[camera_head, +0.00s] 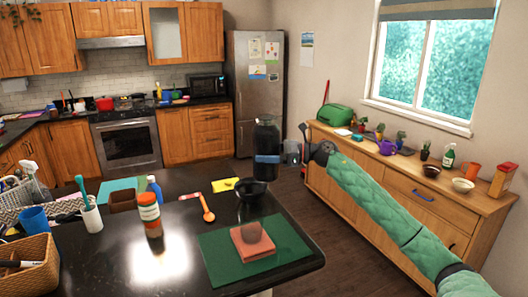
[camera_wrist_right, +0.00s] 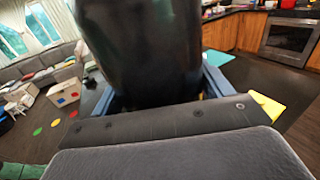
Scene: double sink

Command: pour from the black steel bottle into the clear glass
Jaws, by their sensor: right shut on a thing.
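The black steel bottle (camera_head: 266,138) is upright, held in the air near the far right edge of the dark counter. My right gripper (camera_head: 268,159) is shut around its lower part, with blue fingers across it. In the right wrist view the bottle (camera_wrist_right: 140,50) fills the upper middle, between the blue fingers (camera_wrist_right: 160,95); its top is cut off. The clear glass (camera_head: 257,230) shows only faintly, seemingly on a red block on the green mat, nearer and below the bottle. My left gripper is not in view.
A black bowl (camera_head: 251,190) sits on the counter below the bottle. An orange spoon (camera_head: 207,210), a white-and-orange jar (camera_head: 150,215) and a yellow cloth (camera_head: 223,185) lie or stand to the left. The green mat (camera_head: 220,262) is otherwise bare. A wicker basket (camera_head: 30,270) is at far left.

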